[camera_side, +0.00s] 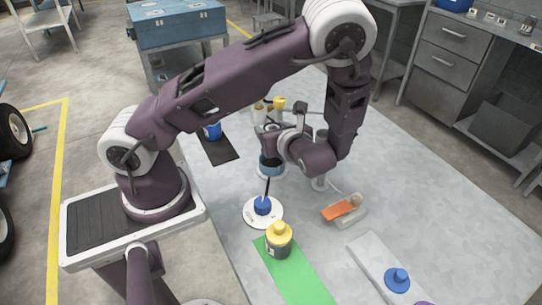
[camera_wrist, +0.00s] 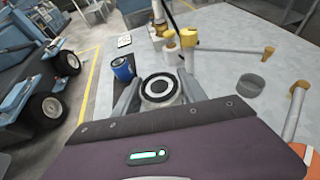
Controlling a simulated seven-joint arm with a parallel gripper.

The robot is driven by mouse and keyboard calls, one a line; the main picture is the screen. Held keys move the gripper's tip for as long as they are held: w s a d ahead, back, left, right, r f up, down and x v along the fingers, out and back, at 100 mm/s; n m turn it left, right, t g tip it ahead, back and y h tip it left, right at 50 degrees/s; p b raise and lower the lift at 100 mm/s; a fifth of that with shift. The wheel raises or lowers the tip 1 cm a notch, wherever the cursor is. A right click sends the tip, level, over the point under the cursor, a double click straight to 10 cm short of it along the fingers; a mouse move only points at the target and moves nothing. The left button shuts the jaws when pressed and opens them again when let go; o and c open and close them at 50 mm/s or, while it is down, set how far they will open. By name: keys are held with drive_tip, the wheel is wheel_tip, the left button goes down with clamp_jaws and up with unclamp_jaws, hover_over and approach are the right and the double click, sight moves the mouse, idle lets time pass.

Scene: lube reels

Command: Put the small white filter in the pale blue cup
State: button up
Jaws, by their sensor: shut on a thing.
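Which cup is the pale blue one is unclear.
A white disc with a blue hub and dark rod (camera_side: 263,210) lies nearer the camera. A yellow-topped jar (camera_side: 279,240) stands on a green mat (camera_side: 300,282). An orange-topped piece (camera_side: 342,209) lies right. Yellow-topped bottles (camera_wrist: 188,38) stand behind.

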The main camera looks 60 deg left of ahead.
wheel_tip(320, 180, down, 6)
drive_tip(key=shift+f, duration=0.25)
drive_tip(key=shift+f, duration=0.1)
drive_tip(key=o, duration=1.5)
drive_tip(key=shift+o, duration=0.2)
